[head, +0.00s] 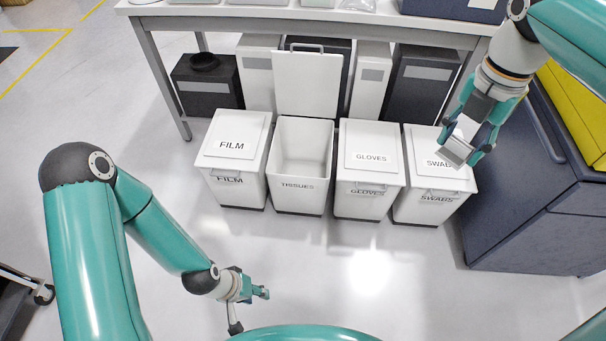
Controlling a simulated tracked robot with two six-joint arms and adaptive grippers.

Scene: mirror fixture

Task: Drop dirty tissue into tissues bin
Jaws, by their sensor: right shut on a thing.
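The tissues bin (303,185) is a white box labelled TISSUES, second from the left in a row of bins. Its lid (308,84) stands upright at the back and the inside shows empty. My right gripper (461,146) is shut on a small pale grey-white thing, which I take for the dirty tissue (455,151); the fingers partly hide it. It is above the swabs bin, right of the tissues bin. My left gripper (255,308) is low at the front, below the bins, with its fingers apart and nothing seen between them.
The film bin (234,190), gloves bin (368,192) and swabs bin (430,206) have closed lids. A table (300,14) stands behind, with more bins beneath. A dark blue cabinet (525,235) with yellow on top is at the right. The floor in front is clear.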

